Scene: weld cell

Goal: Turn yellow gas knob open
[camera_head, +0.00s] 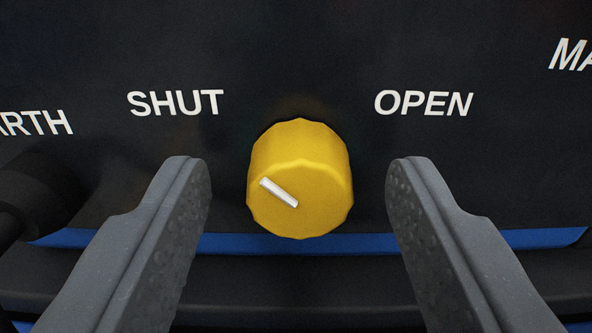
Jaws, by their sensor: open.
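The yellow gas knob (312,205) sticks out from a black panel at the middle of the view. A white pointer mark (279,192) on its face slants to the upper left, toward the SHUT label (175,103). The OPEN label (424,103) is to the upper right of the knob. My gripper (298,180) is open, with one grey finger on each side of the knob. A clear gap shows between each finger and the knob, and nothing is held. How far the fingertips are from the panel is hard to tell.
A dark round fitting (38,190) sticks out at the left edge, below a partly cut label ending in "ARTH". Another cut label starting "MA" is at the upper right. A blue strip (375,244) and a dark ledge run below the knob.

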